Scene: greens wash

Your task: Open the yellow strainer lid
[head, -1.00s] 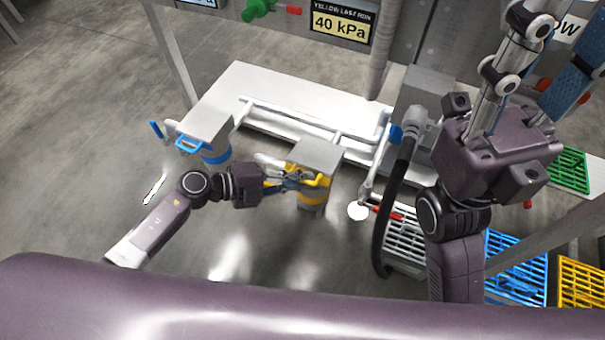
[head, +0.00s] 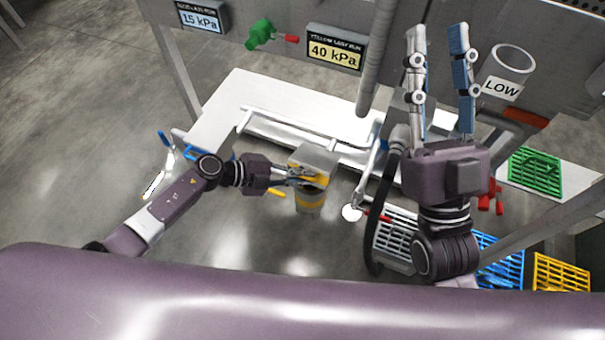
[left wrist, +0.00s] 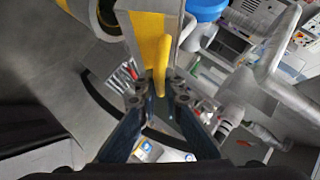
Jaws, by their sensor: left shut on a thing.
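The yellow strainer (head: 309,202) is a grey body with a yellow band, standing near the middle of the head view. Its grey block-shaped lid (head: 316,157) sits on top; I cannot tell if it is raised. My left gripper (head: 308,178) is at the strainer's yellow upper part and partly covers it. In the left wrist view, my left gripper (left wrist: 160,85) is shut on a yellow handle (left wrist: 163,58), beside a grey face with a yellow stripe. My right gripper (head: 438,32) is open and empty, fingers upward, away from the strainer.
A blue strainer's parts (head: 166,138) show behind my left arm. A white platform with pipes (head: 250,92) lies behind the strainers. The yellow gauge sign (head: 336,48) reads 40 kPa. A black hose (head: 372,205) and a grey grate (head: 394,238) stand right.

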